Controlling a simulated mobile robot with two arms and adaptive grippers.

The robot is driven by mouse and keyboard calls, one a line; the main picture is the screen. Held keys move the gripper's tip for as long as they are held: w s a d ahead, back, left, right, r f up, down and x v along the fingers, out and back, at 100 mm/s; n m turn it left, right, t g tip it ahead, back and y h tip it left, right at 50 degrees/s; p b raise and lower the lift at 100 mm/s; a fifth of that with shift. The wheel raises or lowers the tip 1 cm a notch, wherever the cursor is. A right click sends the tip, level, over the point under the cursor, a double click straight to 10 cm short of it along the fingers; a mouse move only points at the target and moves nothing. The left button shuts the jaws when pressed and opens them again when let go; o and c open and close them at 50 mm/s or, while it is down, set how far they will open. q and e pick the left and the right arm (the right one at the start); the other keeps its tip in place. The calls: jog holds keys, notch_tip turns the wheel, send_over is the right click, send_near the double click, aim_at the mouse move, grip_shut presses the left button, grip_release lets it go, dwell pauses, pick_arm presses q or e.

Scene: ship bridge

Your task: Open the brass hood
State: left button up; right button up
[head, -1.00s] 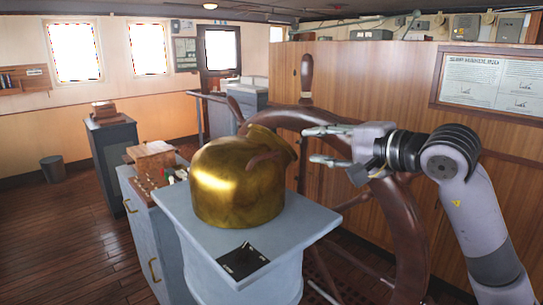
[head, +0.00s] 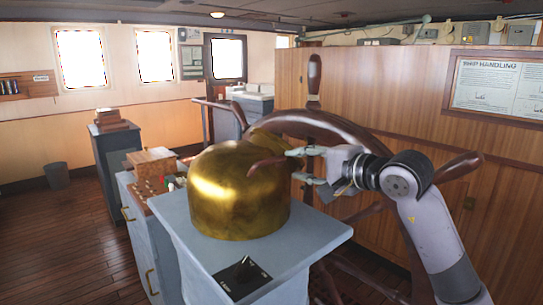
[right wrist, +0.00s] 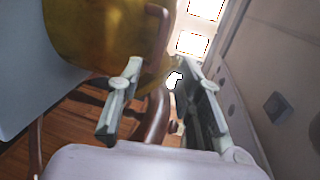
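The brass hood (head: 235,195) is a rounded, shiny gold dome on a pale blue-grey pedestal (head: 205,255). It looks closed. A dark brown handle (head: 264,164) sticks out on its right side. My right gripper (head: 294,166) is open and empty, just right of the handle, with its fingers pointing left at it. In the right wrist view the hood (right wrist: 105,30) fills the upper left. The brown handle (right wrist: 157,25) lies ahead of the two spread fingers (right wrist: 158,80). I cannot tell whether they touch it. My left gripper is not in view.
A large wooden ship's wheel (head: 315,125) stands right behind the hood, close to my right arm. A black plate (head: 243,272) lies on the pedestal's front. A cabinet with a wooden box (head: 152,162) stands at left. Open floor (head: 70,245) lies further left.

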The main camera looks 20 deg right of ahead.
aim_at(274, 162)
jog(key=p+x, duration=0.2)
jog(key=x, duration=0.7)
jog(key=shift+w+p, duration=0.3)
jog(key=shift+w, duration=0.05)
jog(key=shift+w+a+f, duration=0.2)
jog(key=shift+w, duration=0.25)
jog(key=shift+c, duration=0.6)
grip_shut()
